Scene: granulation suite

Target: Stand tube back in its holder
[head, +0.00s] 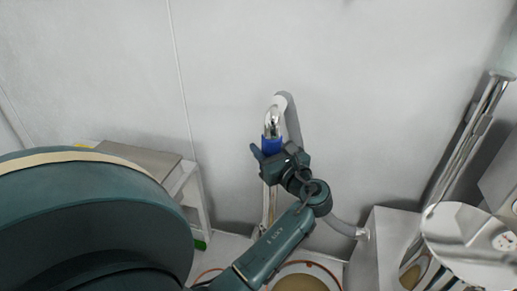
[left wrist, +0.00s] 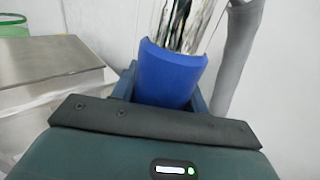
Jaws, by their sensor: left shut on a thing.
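The tube is a shiny metal pipe (head: 272,127) with a bent top and a blue sleeve (head: 271,146). It stands roughly upright in front of the wall. My left gripper (head: 268,151) is shut around the blue sleeve. In the left wrist view the blue sleeve (left wrist: 168,75) sits between the jaws, with the metal pipe (left wrist: 186,24) beyond it. A grey hose (head: 293,122) runs from the bent top down to a grey box. A slim upright length (head: 268,203) shows below the gripper, partly behind my arm. I cannot make out the holder or the tube's lower end.
The grey box (head: 382,250) stands right of my arm. Metal equipment with a round shiny plate (head: 470,240) fills the right. A metal-topped stand (head: 140,157) is at left, also in the left wrist view (left wrist: 45,65). A round tan-filled vessel (head: 300,281) is below. The wall behind is bare.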

